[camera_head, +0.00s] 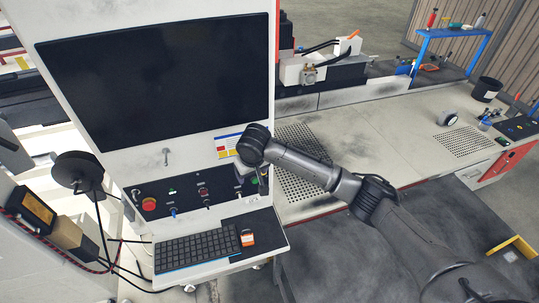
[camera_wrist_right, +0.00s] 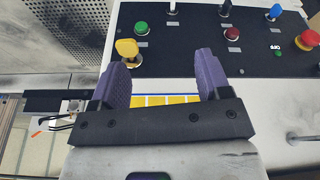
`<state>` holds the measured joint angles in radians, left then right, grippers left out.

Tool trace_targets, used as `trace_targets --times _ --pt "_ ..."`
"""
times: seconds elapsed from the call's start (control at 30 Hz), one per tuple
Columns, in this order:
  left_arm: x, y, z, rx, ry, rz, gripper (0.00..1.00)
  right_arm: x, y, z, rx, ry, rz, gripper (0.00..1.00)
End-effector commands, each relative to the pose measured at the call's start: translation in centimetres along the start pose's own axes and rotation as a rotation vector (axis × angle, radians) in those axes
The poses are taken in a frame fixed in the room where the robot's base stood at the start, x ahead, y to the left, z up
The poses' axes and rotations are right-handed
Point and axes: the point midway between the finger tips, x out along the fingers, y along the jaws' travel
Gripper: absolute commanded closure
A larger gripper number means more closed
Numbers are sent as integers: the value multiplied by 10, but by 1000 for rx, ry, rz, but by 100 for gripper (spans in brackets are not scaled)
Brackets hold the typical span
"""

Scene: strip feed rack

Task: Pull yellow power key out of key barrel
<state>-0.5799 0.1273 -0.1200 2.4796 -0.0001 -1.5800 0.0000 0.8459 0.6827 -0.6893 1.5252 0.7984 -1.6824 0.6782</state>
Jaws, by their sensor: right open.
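The yellow power key (camera_wrist_right: 127,47) stands in its key barrel (camera_wrist_right: 132,62) at one end of the black control panel (camera_wrist_right: 185,65). In the right wrist view my right gripper (camera_wrist_right: 163,60) is open, with two purple fingers and nothing between them. The key shows just past the tip of the left-hand finger, not between the fingers. Whether that finger touches it I cannot tell. In the head view the right gripper (camera_head: 263,182) hangs at the right end of the panel and hides the key. My left gripper is not in view.
Near the key are a green button (camera_wrist_right: 142,28), a dark red button (camera_wrist_right: 232,33) and several toggle switches. A red emergency stop (camera_head: 149,204) sits at the panel's far end. Below the panel is a keyboard (camera_head: 195,248); above it is a large dark screen (camera_head: 155,85).

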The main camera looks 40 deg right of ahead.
Motion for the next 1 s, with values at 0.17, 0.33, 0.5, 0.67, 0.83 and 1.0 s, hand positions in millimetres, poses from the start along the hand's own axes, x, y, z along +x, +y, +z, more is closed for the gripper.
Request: trace_targets --times 0.17,0.33,0.5,0.67,0.83,1.0 --pt "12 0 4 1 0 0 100 -26 36 -36 131 9 23 29" --pt "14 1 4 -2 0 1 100 -39 52 -49 189 11 27 29" --pt "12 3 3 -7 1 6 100 -30 54 -51 200 8 28 29" --pt "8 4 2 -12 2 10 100 -4 55 -50 199 6 28 29" --pt "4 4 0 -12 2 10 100 27 55 -51 199 7 28 29" --pt "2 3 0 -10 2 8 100 55 56 -51 197 8 27 29"
